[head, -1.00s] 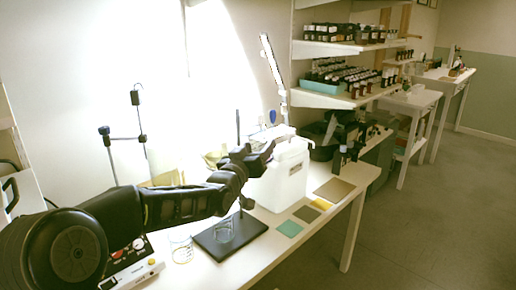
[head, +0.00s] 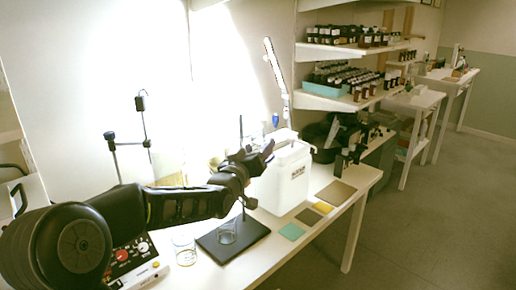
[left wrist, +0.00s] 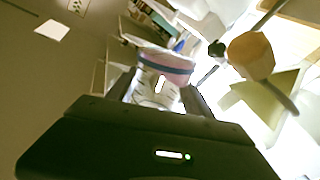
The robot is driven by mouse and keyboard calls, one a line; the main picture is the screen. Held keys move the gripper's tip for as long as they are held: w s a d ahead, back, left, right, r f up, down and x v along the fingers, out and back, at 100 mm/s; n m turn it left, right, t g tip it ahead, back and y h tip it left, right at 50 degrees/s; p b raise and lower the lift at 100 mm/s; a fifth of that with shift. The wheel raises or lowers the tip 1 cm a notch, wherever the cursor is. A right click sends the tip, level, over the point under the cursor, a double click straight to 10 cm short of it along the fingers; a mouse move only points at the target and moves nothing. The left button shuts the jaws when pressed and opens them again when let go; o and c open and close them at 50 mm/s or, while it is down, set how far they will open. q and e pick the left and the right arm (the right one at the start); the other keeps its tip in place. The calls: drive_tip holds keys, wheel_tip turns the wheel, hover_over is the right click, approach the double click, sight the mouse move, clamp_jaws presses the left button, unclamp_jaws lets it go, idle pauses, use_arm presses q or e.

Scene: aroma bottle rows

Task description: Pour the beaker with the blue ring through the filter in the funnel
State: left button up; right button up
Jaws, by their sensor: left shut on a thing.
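My left gripper (head: 264,150) is in front of the white container in the head view. In the left wrist view it is shut on a clear beaker with a blue ring (left wrist: 165,66), which has pinkish contents and appears tilted. The held beaker is hard to make out in the head view. A pale yellow, cone-like piece (left wrist: 266,101), possibly the filter in the funnel, is right of the beaker in the wrist view. My arm hides most of the funnel area in the head view. A clear beaker (head: 228,232) stands on the black stand base (head: 250,246). My right gripper is not in view.
Another clear glass beaker (head: 184,250) stands left of the base. A control box with knobs (head: 134,264) is beside it. The white container (head: 285,182) stands right of the stand. Flat coloured squares (head: 292,232) lie near the table's front edge. Bottle shelves (head: 348,100) are behind.

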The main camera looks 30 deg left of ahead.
sight(241, 139)
use_arm(q)
drive_tip(key=shift+a+r+n+p, duration=0.3)
drive_tip(key=shift+r+n+p, duration=0.2)
drive_tip(key=shift+r+p, duration=0.35)
drive_tip(key=shift+s+a+r+n+p, duration=0.25)
drive_tip(key=shift+a+n+p, duration=0.25)
drive_tip(key=shift+n+p, duration=0.7)
drive_tip(key=shift+a+f+n+y+p, duration=0.25)
drive_tip(key=shift+n+p, duration=0.45)
drive_tip(key=shift+p, duration=0.45)
drive_tip(key=shift+d+r+n+t+y+p, duration=0.15)
drive_tip(key=shift+r+n+t+y+p, duration=0.25)
drive_tip(key=shift+n+p, duration=0.7)
drive_tip(key=shift+f+n+p, duration=0.15)
drive_tip(key=shift+n+p, duration=0.55)
drive_tip(key=shift+p, duration=0.15)
drive_tip(key=shift+r+n+y, duration=0.25)
drive_tip(key=shift+r+n, duration=0.2)
drive_tip(key=shift+n, duration=0.65)
drive_tip(key=shift+a+r+n, duration=0.1)
drive_tip(key=shift+a+n, duration=0.2)
drive_tip(key=shift+a, duration=0.1)
drive_tip(key=shift+s+a+r+n+b, duration=0.15)
drive_tip(key=shift+a+r+n+b, duration=0.2)
drive_tip(key=shift+a+n, duration=0.2)
